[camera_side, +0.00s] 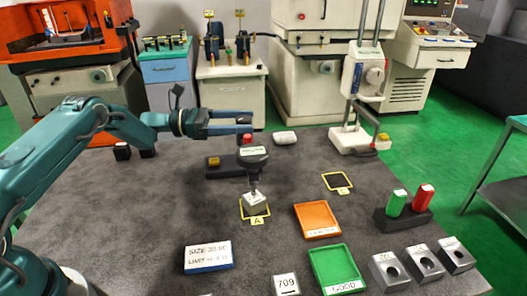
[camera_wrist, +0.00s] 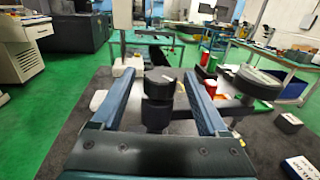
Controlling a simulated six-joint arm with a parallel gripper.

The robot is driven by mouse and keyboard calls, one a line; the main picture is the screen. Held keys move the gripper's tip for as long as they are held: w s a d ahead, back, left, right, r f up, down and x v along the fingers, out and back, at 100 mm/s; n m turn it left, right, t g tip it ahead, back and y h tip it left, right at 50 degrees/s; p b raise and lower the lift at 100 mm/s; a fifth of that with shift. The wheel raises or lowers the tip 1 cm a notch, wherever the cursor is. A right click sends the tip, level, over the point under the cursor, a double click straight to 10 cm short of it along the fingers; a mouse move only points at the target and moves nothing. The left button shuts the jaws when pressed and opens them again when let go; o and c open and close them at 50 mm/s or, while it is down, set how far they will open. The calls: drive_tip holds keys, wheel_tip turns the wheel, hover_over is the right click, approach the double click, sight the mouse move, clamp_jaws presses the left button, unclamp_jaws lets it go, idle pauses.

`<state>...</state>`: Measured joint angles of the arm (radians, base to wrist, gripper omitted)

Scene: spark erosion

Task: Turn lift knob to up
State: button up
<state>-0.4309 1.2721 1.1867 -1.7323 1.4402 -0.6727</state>
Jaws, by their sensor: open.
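A dark round knob (camera_wrist: 160,83) with a small pale mark on its flat top stands upright between my fingers in the wrist view; I take it as the lift knob. My gripper (camera_side: 248,123) is open, with one finger on each side of the knob and visible gaps between. In the side view the fingers reach right over the dark gauge stand (camera_side: 221,172), and the knob is mostly hidden there. The stand's round black gauge head (camera_side: 252,155) is just in front of the fingers; it also shows right of them in the wrist view (camera_wrist: 258,82).
A grey block (camera_side: 255,201) sits under the gauge tip. Orange (camera_side: 317,220) and green (camera_side: 337,270) trays lie to the front right. A white column device (camera_side: 355,138) stands at the back right. Green and red cylinders (camera_side: 422,197) stand in a dark holder. The mat's left middle is clear.

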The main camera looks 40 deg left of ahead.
drive_tip(key=shift+w+d, duration=0.25)
drive_tip(key=shift+d, duration=0.1)
clamp_jaws()
